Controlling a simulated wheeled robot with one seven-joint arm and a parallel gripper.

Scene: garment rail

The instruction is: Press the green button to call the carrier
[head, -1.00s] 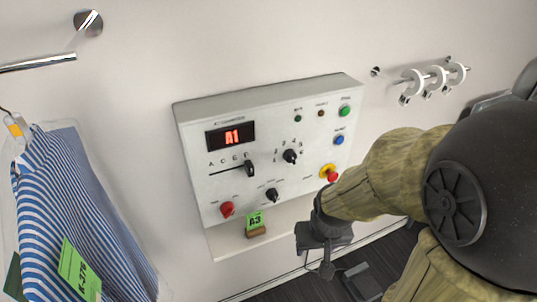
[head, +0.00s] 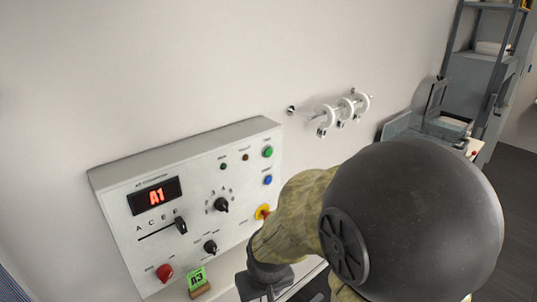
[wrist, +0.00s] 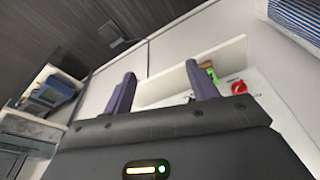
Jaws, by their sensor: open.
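The green button (head: 267,152) is at the top right of the grey-white control panel (head: 140,245) on the wall, in the head view. A blue button (head: 268,180) sits below it. The panel's display (head: 155,196) reads A1 in red. My gripper shows in the wrist view (wrist: 162,82) with its two dark fingers apart and nothing between them. In the head view my arm reaches to the panel's lower right, and the fingers are cut off or hidden. My gripper is below and apart from the green button.
The panel also has a yellow-and-red stop button (head: 262,212), partly behind my arm, black knobs (head: 221,204), a slider (head: 180,226) and a red knob (head: 164,272). A green A3 tag (head: 197,278) is below. White rings (head: 345,108) hang on a wall peg. Grey shelving (head: 475,75) stands at right.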

